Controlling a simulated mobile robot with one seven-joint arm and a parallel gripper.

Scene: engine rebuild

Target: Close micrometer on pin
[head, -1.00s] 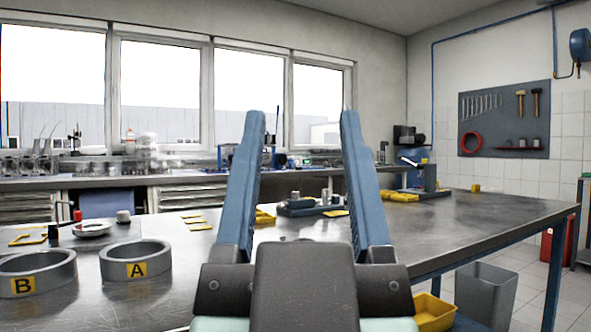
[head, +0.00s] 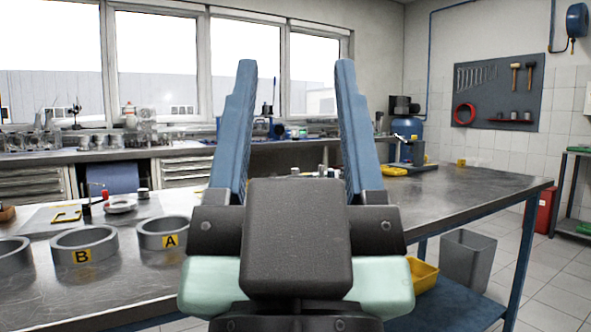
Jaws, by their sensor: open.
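My gripper (head: 295,70) is open, with its two blue fingers standing upright and apart in the middle of the head view. Nothing is held between them. A yellow, open-sided frame (head: 67,215) lies on a pale mat at the left of the metal bench; it may be the micrometer, but it is too small to be sure. Some small metal parts (head: 322,170) show on the bench between the fingers, partly hidden by my gripper. I cannot tell whether the pin is among them. My gripper is not near the yellow frame.
Rings marked B (head: 84,245) and A (head: 163,236) stand on the metal bench (head: 463,185), with another ring (head: 12,254) at the left edge. A small dish (head: 120,206) lies behind them. A grey bin (head: 468,255) and red box (head: 541,211) are right. The bench's right end is largely clear.

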